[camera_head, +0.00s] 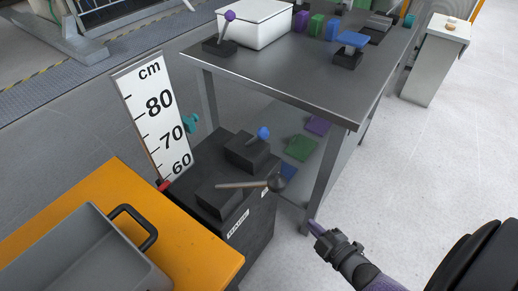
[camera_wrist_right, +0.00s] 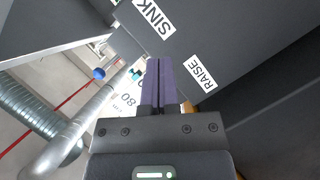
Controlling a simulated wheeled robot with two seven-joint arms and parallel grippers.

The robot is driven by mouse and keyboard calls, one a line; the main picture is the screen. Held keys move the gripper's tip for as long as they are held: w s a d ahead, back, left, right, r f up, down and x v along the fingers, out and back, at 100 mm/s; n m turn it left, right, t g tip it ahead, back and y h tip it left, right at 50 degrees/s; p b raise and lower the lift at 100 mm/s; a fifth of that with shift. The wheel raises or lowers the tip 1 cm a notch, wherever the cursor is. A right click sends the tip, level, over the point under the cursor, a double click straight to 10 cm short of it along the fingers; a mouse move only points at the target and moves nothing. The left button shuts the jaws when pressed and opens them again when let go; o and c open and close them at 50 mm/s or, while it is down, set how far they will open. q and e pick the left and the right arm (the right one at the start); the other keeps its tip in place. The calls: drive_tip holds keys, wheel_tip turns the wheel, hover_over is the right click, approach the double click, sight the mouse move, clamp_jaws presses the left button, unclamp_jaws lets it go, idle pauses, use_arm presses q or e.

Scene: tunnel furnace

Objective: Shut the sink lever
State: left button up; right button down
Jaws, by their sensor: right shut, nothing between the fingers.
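A dark control box (camera_head: 262,219) stands between the orange surface and the grey table. Two levers rise from its top: one has a blue ball knob (camera_head: 264,133), the other a long rod with a dark ball knob (camera_head: 277,182) that leans to the right.
An orange surface (camera_head: 185,256) with a grey tray (camera_head: 75,237) is at lower left. A height board (camera_head: 154,117) stands behind the box. The grey table (camera_head: 300,75) carries a white box (camera_head: 255,22) and small levers; its leg (camera_head: 326,185) is close to my gripper.

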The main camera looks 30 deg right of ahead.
sight(255, 138)
drive_tip(key=w+d+r+n+t+y+b, duration=0.1)
drive_tip(key=w+r+n+t+y+b, duration=0.35)
drive_tip(key=r+n+t, duration=0.45)
use_arm(q)
wheel_tip(255, 138, down, 7)
drive_tip(key=s+g+b, duration=0.1)
drive_tip(key=s, duration=0.2)
use_arm(e)
drive_tip(key=w+a+r+g, duration=0.1)
drive_tip(key=w+r, duration=0.2)
drive_tip(key=w, duration=0.3)
drive_tip(key=w+a+r+m, duration=0.1)
drive_tip(key=w+r, duration=0.2)
drive_tip(key=w, duration=0.3)
drive_tip(key=shift+w+a+r+g, duration=0.15)
drive_tip(key=shift+a+r+g, duration=0.15)
drive_tip(key=shift+r+g, duration=0.1)
use_arm(q)
drive_tip(key=shift+w, duration=0.1)
